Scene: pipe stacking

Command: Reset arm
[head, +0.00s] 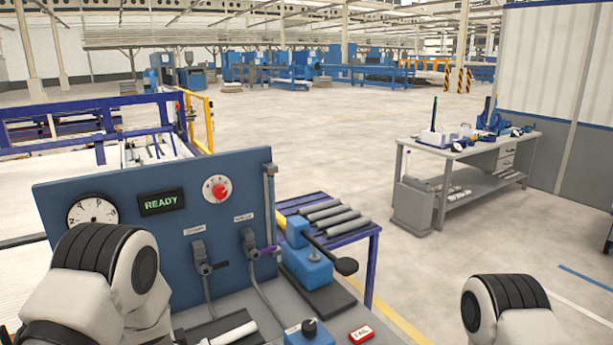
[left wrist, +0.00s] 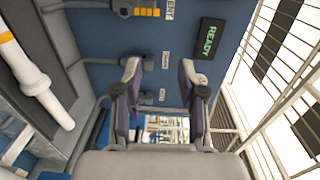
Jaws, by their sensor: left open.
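My left gripper (left wrist: 161,88) is open in the left wrist view, with nothing between its two dark-padded fingers. It faces a blue panel (left wrist: 105,50) with a green READY display (left wrist: 209,39). In the head view my left arm's white and black links (head: 105,275) are at the lower left, in front of the panel (head: 150,225); the left gripper itself is not visible there. My right arm's link (head: 505,310) is at the lower right, and its gripper is out of view.
A white pipe (left wrist: 38,82) lies beside the panel, partly visible in the head view (head: 235,333). A blue device with a black-knobbed lever (head: 305,265) stands right of the panel. Grey pipes (head: 335,218) lie on a rack behind. A workbench (head: 470,160) stands at right; the floor between is clear.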

